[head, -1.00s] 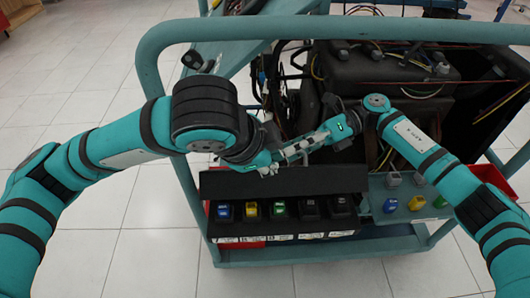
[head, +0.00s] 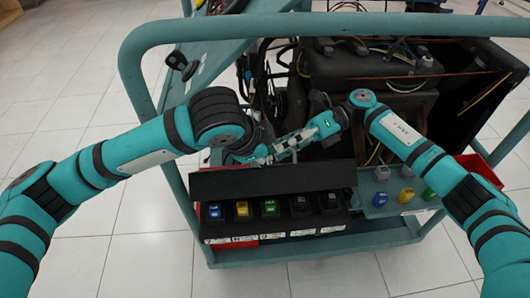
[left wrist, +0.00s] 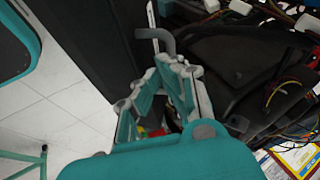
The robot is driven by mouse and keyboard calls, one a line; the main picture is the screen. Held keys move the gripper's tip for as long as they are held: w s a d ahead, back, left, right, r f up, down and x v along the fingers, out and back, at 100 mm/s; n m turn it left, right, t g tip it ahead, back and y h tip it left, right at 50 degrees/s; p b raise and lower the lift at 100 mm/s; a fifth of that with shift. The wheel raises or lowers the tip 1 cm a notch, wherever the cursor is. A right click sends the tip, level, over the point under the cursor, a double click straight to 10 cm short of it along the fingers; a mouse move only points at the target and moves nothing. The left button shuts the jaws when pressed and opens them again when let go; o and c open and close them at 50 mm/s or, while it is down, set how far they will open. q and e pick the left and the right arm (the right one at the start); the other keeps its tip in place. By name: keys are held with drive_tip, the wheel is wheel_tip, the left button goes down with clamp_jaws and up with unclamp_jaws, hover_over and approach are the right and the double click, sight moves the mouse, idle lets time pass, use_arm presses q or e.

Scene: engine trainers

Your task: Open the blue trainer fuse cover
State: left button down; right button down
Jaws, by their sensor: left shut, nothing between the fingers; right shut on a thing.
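The black fuse cover (head: 272,181) stands tilted up behind the row of fuses on the fuse box (head: 345,220) in the head view. Blue, yellow, green and black fuses show in front of it. My right gripper (head: 275,150) reaches in from the right to the cover's back upper edge. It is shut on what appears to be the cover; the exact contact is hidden. My left gripper (head: 255,158) is close by, shut and empty, above the cover. In the left wrist view its fingers (left wrist: 180,65) meet near a grey bent rod (left wrist: 160,40).
The teal cart rail (head: 330,25) runs across the top. The dark engine (head: 375,65) with loose wires stands behind the grippers. Coloured relays (head: 406,195) and a red bin (head: 474,165) are at the right. Open floor lies in front.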

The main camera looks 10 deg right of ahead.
use_arm(q)
drive_tip(key=shift+w+a+f, duration=0.1)
drive_tip(key=shift+w+f, duration=0.05)
drive_tip(key=shift+w, duration=0.8)
use_arm(e)
drive_tip(key=shift+s+a+f, duration=0.1)
drive_tip(key=shift+s+f, duration=0.1)
drive_tip(key=shift+f, duration=0.1)
drive_tip(key=c, duration=1.4)
unclamp_jaws()
drive_tip(key=shift+w+r, duration=0.1)
